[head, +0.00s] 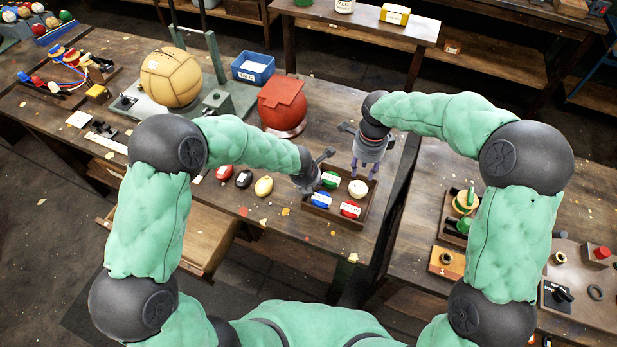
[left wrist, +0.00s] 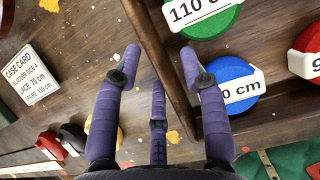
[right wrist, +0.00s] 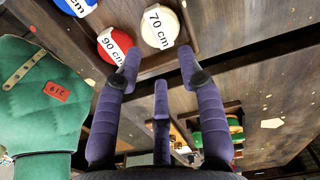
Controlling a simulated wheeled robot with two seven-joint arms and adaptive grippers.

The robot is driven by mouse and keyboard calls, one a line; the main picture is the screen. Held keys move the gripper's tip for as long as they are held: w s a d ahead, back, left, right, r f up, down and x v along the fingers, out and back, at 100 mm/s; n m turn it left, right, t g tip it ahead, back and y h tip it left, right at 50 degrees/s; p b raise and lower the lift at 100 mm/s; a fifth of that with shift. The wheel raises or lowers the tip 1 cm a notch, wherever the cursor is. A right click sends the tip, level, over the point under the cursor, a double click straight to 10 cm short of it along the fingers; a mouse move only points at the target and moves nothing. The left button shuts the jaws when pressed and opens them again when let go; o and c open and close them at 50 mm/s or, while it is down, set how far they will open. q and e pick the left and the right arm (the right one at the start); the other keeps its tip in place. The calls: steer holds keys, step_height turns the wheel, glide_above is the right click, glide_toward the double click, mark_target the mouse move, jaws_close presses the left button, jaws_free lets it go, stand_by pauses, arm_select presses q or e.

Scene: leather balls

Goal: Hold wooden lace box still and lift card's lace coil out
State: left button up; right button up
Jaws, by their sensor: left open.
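The wooden lace box (head: 332,220) stands on the bench and holds a green coil (head: 330,179), a white coil (head: 358,188), a blue coil (head: 320,200) and a red coil (head: 350,209). The case card (left wrist: 31,76) reads lace 70 cm; the white coil (right wrist: 160,28) is labelled 70 cm. My left gripper (left wrist: 160,62) is open, its fingers to either side of the box wall (left wrist: 163,60); contact cannot be told. My right gripper (right wrist: 158,62) is open and empty at the box's far right, with the white coil ahead between its fingertips.
Red (head: 224,172), black (head: 243,179) and yellow (head: 263,186) pieces lie left of the box. A red ball (head: 283,102), a blue tray (head: 253,68) and a tan ball (head: 170,77) on a green stand are behind. A gap separates this bench from the right one.

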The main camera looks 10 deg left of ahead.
arm_select(q)
steer(key=shift+w+f, duration=0.1)
steer(key=shift+f, duration=0.15)
jaws_close()
